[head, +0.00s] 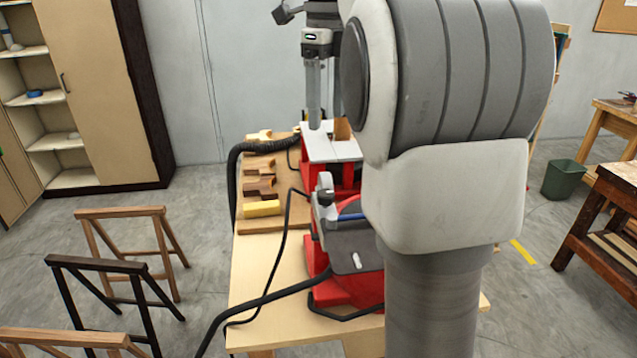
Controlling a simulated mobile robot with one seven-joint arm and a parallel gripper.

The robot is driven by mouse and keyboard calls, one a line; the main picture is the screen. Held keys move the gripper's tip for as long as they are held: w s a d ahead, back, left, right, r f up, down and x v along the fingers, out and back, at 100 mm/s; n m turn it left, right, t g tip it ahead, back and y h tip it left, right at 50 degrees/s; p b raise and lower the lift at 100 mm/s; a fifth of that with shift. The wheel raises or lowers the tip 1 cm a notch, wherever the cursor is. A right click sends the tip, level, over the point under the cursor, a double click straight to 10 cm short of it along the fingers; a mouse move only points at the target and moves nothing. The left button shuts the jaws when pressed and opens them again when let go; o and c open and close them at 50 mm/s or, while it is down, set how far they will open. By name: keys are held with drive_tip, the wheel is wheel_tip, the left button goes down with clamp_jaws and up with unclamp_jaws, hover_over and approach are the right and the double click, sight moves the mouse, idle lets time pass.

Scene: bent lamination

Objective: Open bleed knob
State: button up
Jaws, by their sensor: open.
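I see no bleed knob that I can make out. The large grey and white links of my own arm fill the right middle of the view and hide much of the workbench (262,295). I cannot make out my gripper. A red machine with a dark grey top (346,250) stands on the bench, partly behind my arm. It carries a small lever and a dark knob-like part (325,197); I cannot tell whether that is the bleed knob.
A second red machine with a white top (325,147), wooden pieces (259,186) and a yellow block (262,209) are on the bench. A black hose (234,180) and cables run along it. Sawhorses (100,265) stand left. A green bin (564,180) stands right.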

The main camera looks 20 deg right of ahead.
sight(325, 192)
wheel_tip(325, 192, down, 16)
drive_tip(key=shift+r+b, duration=0.25)
drive_tip(key=shift+b, duration=0.55)
clamp_jaws()
